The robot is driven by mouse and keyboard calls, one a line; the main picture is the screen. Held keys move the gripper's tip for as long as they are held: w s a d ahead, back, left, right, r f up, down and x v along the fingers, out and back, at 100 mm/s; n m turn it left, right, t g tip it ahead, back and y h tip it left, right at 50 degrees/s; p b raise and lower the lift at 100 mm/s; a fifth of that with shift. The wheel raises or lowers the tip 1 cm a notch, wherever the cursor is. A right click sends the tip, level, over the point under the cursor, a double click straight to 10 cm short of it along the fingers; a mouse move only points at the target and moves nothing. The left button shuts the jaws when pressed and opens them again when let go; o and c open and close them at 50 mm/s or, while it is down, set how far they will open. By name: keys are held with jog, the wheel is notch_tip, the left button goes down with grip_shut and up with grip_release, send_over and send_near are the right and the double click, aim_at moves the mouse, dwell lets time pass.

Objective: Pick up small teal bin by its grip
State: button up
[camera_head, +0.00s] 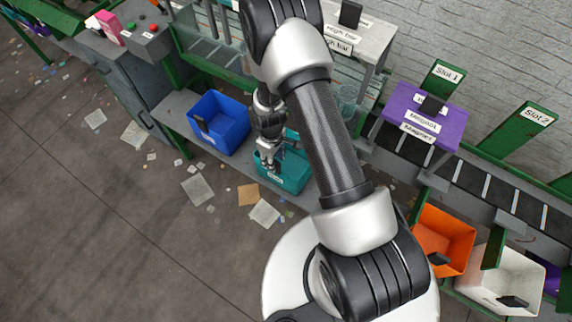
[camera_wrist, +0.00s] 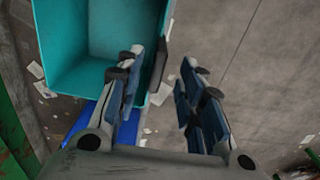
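My gripper (camera_wrist: 163,62) is open, with the left finger over the bin's side and the right finger over the floor. The grip appears between the fingers; I cannot tell whether they touch it.
A blue bin (camera_head: 218,124) stands just left of the teal one. Scraps of paper litter the floor. The floor at the left is otherwise open.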

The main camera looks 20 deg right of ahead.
notch_tip(320, 180, down, 7)
jog(key=shift+w+d+f+b, duration=0.15)
jog(key=shift+f+b, duration=0.05)
jog(key=shift+b, duration=1.05)
jog(key=shift+r, duration=0.1)
grip_shut()
